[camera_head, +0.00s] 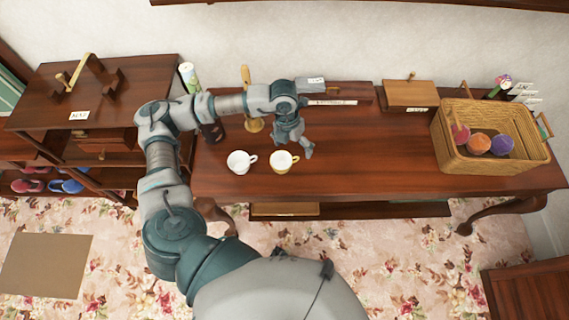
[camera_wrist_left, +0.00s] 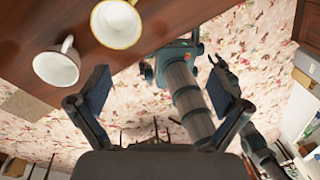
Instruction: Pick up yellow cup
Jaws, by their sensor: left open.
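The yellow cup (camera_head: 282,161) stands upright near the front edge of the table; its rim and handle look yellow and its inside white. It also shows at the top of the left wrist view (camera_wrist_left: 117,24), cut off by the frame edge. A white cup (camera_head: 240,163) stands just to its left, and also shows in the left wrist view (camera_wrist_left: 57,66). My left gripper (camera_head: 295,147) is just behind and above the yellow cup. In the left wrist view its fingers (camera_wrist_left: 160,78) are spread with nothing between them.
A wicker basket (camera_head: 447,145) with several yarn balls stands at the table's right. A golden candlestick (camera_head: 254,124) and a dark object (camera_head: 212,132) stand behind the cups. A wooden box (camera_head: 409,94) is at the back. The table (camera_head: 375,160) is clear right of the cups.

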